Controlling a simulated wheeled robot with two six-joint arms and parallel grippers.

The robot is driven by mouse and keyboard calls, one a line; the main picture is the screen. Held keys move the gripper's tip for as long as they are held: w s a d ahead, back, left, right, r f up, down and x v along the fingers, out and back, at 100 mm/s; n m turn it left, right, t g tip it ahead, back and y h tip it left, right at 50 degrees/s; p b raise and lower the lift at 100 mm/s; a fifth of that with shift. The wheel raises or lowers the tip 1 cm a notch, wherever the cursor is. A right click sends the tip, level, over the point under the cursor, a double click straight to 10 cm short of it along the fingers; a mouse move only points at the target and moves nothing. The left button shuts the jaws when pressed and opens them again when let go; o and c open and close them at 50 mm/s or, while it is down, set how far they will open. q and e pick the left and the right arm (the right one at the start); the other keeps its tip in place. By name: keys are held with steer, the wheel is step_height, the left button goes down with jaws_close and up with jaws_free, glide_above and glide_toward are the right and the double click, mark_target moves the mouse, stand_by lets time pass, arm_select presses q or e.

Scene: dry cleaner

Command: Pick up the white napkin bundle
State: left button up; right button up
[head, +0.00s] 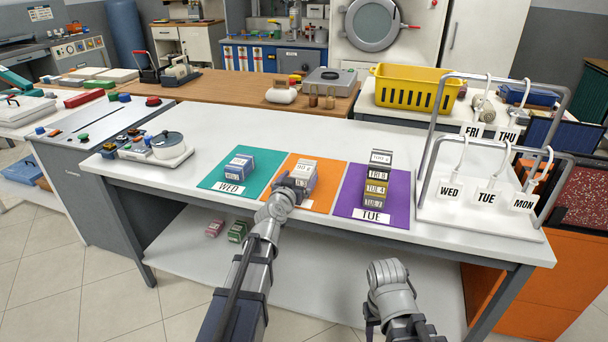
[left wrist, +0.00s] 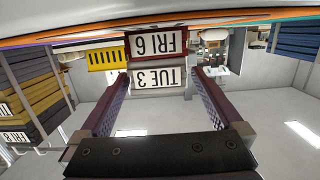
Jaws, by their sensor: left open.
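My left gripper (head: 288,187) is at the front of a small stack on the orange mat (head: 319,199). The left wrist view looks upside down. It shows the open fingers of the left gripper (left wrist: 159,84) with a white bundle tagged TUE 3 (left wrist: 159,77) between or just beyond the tips. A red-edged bundle tagged FRI 6 (left wrist: 157,43) lies directly under the white one, against the table. I cannot tell whether the fingers touch the white bundle. My gripper partly hides this stack in the head view. My right arm shows at lower right, its fingers not visible.
A teal WED mat (head: 211,182) holds a blue-grey stack (head: 240,166). A purple TUE mat (head: 400,207) holds a taller yellow and dark stack (head: 376,188). A scale with a pot (head: 167,145) stands left; a metal tag rack (head: 430,190) stands right.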

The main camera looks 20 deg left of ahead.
mark_target(303, 174)
arm_select(q)
steer(key=w, duration=0.3)
steer(key=shift+w+d+f, duration=0.1)
steer(key=shift+w+f, duration=0.05)
steer(key=shift+f, duration=0.15)
steer(key=c, duration=1.3)
steer(key=shift+r, duration=0.1)
step_height(303, 174, up, 10)
steer(key=p, duration=0.9)
steer(key=shift+p, duration=0.4)
